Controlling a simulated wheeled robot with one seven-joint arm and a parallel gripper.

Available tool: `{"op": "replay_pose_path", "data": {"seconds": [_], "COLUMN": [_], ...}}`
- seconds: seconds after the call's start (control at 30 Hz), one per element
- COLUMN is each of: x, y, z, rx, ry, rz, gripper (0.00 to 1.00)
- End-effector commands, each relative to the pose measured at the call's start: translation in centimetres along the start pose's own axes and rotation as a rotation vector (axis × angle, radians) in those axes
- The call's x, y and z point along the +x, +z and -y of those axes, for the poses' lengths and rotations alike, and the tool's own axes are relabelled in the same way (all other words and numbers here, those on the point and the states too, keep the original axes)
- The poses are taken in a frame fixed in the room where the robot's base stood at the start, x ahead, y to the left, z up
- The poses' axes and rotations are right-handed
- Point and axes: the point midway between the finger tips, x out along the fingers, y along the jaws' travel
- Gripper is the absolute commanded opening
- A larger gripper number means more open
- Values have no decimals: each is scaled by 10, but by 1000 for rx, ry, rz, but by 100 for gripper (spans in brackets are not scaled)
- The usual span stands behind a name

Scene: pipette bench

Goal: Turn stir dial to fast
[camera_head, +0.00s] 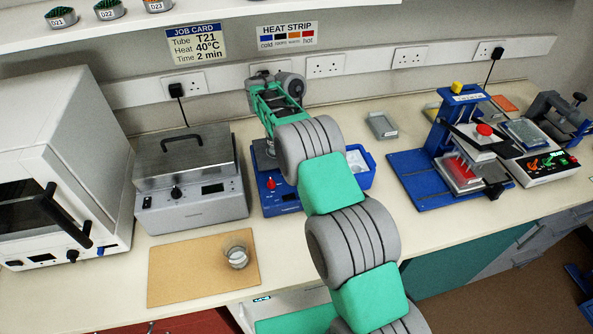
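A blue bench unit (274,203), which looks like the stirrer, stands at the middle of the bench. A red knob (271,183) and a small dark display show on its front; I cannot read any speed marks, nor tell for certain that this knob is the stir dial. My arm reaches over the unit from the front and hides much of its top and right side. My gripper is at the far end of the arm, above the back of the unit. Its fingertips are hidden or too small to make out, so I cannot see whether it touches anything.
A grey metal bath (190,207) with a black knob stands close on the left. A beaker (237,254) sits on a tan board (175,272) in front. A blue bin (367,179) is right of my arm. A blue press stand (413,183) is farther right.

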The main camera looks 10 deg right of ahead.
Motion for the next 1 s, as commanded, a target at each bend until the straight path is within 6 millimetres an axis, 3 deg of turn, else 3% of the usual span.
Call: {"op": "replay_pose_path", "data": {"seconds": [0.5, 0.53, 0.77, 1.0], "x": [1, 1, 0, -1], "y": [0, 0, 0, 0], "z": [0, 0, 0, 0], "rx": [18, 18, 17, 17], "ry": [7, 7, 7, 7], "rz": [-2, -2, -1, 0], "gripper": [0, 25, 43, 43]}}
